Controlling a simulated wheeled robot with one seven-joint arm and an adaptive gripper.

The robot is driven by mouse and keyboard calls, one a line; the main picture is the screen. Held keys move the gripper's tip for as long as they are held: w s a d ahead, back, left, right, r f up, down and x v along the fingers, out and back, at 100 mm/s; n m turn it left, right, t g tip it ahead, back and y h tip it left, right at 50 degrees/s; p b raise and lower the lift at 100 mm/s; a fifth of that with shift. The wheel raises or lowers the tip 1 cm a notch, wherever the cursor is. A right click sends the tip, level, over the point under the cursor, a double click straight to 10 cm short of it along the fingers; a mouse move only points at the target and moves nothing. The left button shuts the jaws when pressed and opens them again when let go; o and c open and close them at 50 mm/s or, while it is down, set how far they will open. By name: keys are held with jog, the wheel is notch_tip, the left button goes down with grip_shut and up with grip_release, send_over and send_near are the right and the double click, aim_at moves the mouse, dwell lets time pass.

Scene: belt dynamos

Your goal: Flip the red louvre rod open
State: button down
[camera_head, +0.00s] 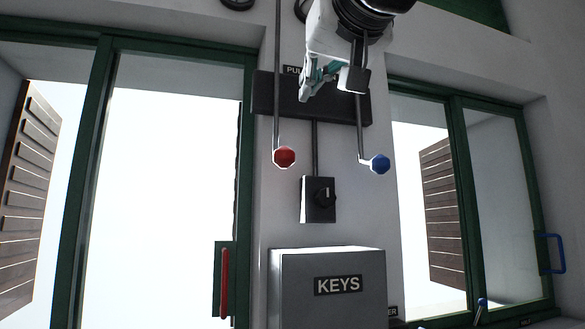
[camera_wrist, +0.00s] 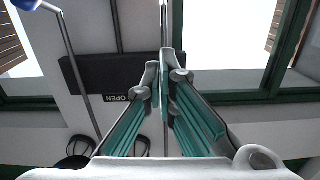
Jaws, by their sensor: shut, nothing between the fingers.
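The red louvre rod (camera_head: 277,85) is a thin dark rod hanging down the wall, with a red knob (camera_head: 284,157) at its bent lower end. A similar rod to its right ends in a blue knob (camera_head: 380,164); that knob also shows in the wrist view's top left corner (camera_wrist: 27,4). My gripper (camera_head: 306,92) is shut and empty in front of the dark sign plate (camera_head: 350,106), above and right of the red knob. In the wrist view, a thin rod runs behind the shut fingertips (camera_wrist: 165,72). I cannot tell whether they touch it.
A grey KEYS box (camera_head: 325,265) and a dark switch box (camera_head: 318,199) are on the wall below. Green-framed windows stand on both sides, with brown slatted shutters at the left (camera_head: 28,190) and right (camera_head: 441,215). A red handle (camera_head: 225,283) is on the left frame.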

jog(key=shift+v, duration=0.9)
jog(key=w+d+f+m+g+h, duration=0.1)
jog(key=d+f+g+h, duration=0.3)
jog(key=f, duration=1.2)
jog(key=s+d+f+g, duration=0.2)
jog(key=s+d+f, duration=0.1)
jog(key=f, duration=0.9)
jog(key=s+d+f+m+g, duration=0.1)
jog(key=s+d+f, duration=0.3)
jog(key=f, duration=0.8)
jog(key=s+d+f+g+h, duration=0.1)
jog(key=s+d+f+g, duration=0.3)
jog(key=f, duration=0.8)
jog(key=s, duration=0.2)
jog(key=shift+s+m, duration=0.35)
jog(key=shift+m, duration=0.05)
jog(key=shift+d, duration=0.15)
